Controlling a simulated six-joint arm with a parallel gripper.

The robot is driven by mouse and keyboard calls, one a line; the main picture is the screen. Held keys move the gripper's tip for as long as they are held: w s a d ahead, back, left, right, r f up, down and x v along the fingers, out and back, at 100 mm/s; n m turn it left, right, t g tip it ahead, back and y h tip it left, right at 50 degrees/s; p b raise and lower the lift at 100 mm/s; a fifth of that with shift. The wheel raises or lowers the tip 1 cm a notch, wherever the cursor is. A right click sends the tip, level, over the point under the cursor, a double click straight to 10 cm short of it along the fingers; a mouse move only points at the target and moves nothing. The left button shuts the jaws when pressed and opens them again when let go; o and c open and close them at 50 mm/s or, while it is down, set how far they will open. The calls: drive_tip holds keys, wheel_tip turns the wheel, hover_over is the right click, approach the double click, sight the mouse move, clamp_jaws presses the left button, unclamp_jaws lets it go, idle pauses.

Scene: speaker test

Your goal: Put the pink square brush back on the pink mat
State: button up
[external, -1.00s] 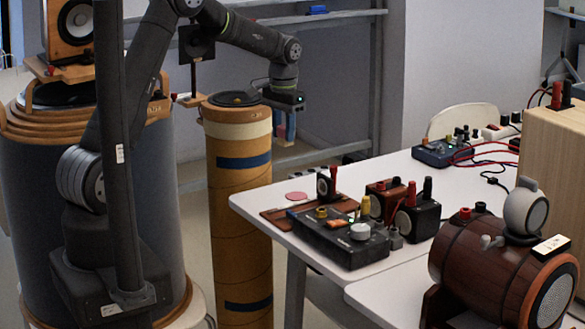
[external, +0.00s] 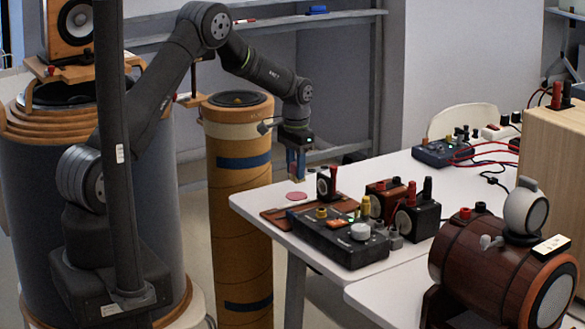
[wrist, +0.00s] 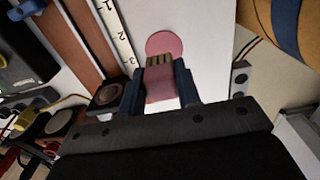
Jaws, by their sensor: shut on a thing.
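My gripper (external: 296,172) hangs fingers down over the far left corner of the white table. In the wrist view, its blue fingers (wrist: 160,85) are shut on the pink square brush (wrist: 160,84), whose brown, ridged end points away from my wrist. The round pink mat (external: 296,196) lies flat on the table just below my gripper. In the wrist view the mat (wrist: 165,43) shows just beyond the brush's brown end, which overlaps its lower edge in the picture. The brush looks held above the table, apart from the mat.
A small dark speaker (external: 323,185) stands right beside the mat, on a brown board (external: 275,219). A black box with knobs (external: 340,240) is in front. A ruler (wrist: 113,32) lies beside the mat. A tall cardboard tube (external: 238,205) stands left of the table.

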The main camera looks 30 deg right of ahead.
sight(295, 181)
drive_tip(key=shift+w+f, duration=0.25)
drive_tip(key=shift+f, duration=1.85)
drive_tip(key=shift+f, duration=0.15)
drive_tip(key=o, duration=1)
wheel_tip(295, 181, up, 12)
drive_tip(key=shift+r, duration=0.15)
